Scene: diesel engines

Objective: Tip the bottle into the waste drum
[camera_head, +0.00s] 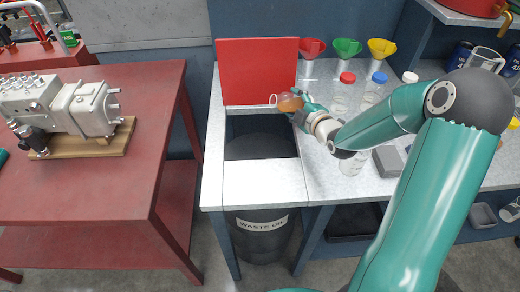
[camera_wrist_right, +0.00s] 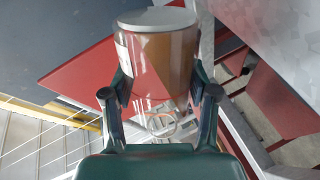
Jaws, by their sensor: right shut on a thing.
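My right gripper (camera_head: 296,105) is shut on a bottle (camera_head: 289,102) with amber-brown liquid, held above the counter near the right rear edge of a square opening. In the right wrist view, the fingers (camera_wrist_right: 158,98) grip both sides of the clear bottle (camera_wrist_right: 160,62), its flat grey end towards the top. A pale ring shows near its other end. The bottle looks tilted, but its exact angle is unclear. The dark waste drum (camera_head: 262,232), labelled WASTE OIL, stands under the counter. Its top (camera_head: 258,146) shows through the opening. My left gripper is out of view.
A red upright panel (camera_head: 258,71) stands behind the opening. Red, green and yellow funnels (camera_head: 347,47) and capped clear bottles (camera_head: 343,92) stand to the right. A red table (camera_head: 90,205) with a metal pump (camera_head: 62,106) is at the left. The white counter front (camera_head: 262,184) is clear.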

